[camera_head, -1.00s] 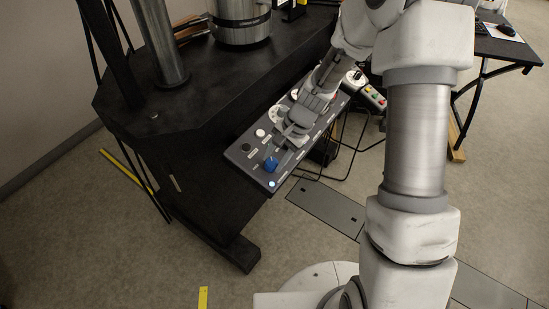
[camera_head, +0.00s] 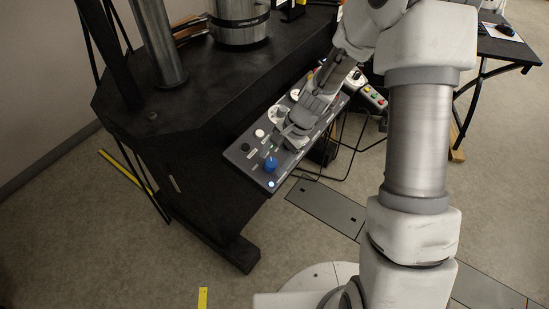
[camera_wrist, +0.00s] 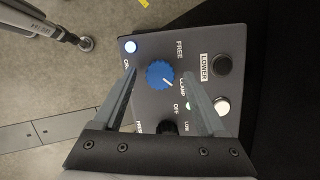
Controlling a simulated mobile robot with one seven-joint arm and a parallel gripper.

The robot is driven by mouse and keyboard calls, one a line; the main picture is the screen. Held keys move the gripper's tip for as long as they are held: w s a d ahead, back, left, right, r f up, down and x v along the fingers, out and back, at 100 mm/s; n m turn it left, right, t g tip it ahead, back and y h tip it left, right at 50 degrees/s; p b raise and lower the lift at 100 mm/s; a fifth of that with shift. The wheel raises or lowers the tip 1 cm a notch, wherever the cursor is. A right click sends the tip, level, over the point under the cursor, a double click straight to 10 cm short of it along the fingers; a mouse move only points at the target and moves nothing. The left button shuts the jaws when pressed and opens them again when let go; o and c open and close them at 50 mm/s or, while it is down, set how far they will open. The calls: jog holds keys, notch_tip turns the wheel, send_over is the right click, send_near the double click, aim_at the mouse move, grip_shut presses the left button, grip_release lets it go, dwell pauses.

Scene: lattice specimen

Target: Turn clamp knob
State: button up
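The clamp knob is a blue ridged dial with a white pointer line (camera_wrist: 160,75), on a dark grey control panel (camera_wrist: 228,50). In the wrist view it lies between and beyond my open fingers, and its pointer is toward the CLAMP label. My gripper (camera_wrist: 160,72) is open and empty, with a finger on each side of the knob; I cannot tell whether either touches it. In the head view the blue knob (camera_head: 270,164) is near the panel's front end, and my gripper (camera_head: 283,143) is just above and behind it.
A black button (camera_wrist: 222,64) and a white button (camera_wrist: 222,106) sit right of the knob, a black knob (camera_wrist: 168,128) below it, and a lit lamp (camera_wrist: 130,46) at upper left. The panel adjoins a black machine table (camera_head: 120,100). Floor in front is open.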

jog(key=shift+r, duration=0.1)
jog(key=p+v, duration=0.3)
jog(key=v, duration=1.4)
jog(key=shift+d+r, duration=0.1)
jog(key=s+d+r+n+t+h+p, duration=0.1)
jog(key=s+r+n+t, duration=0.1)
jog(key=s+r, duration=0.4)
jog(key=s+d+r+n+t+h+p, duration=0.1)
jog(key=s+d+r+n+h, duration=0.1)
jog(key=s+r+n, duration=0.2)
jog(key=s+d+r+n+t+h+p, duration=0.1)
jog(key=s+r+n+t, duration=0.1)
jog(key=s+r, duration=0.6)
jog(key=shift+s+d+n+t+h, duration=0.35)
jog(key=shift+s+n, duration=0.1)
jog(key=shift+n, duration=0.35)
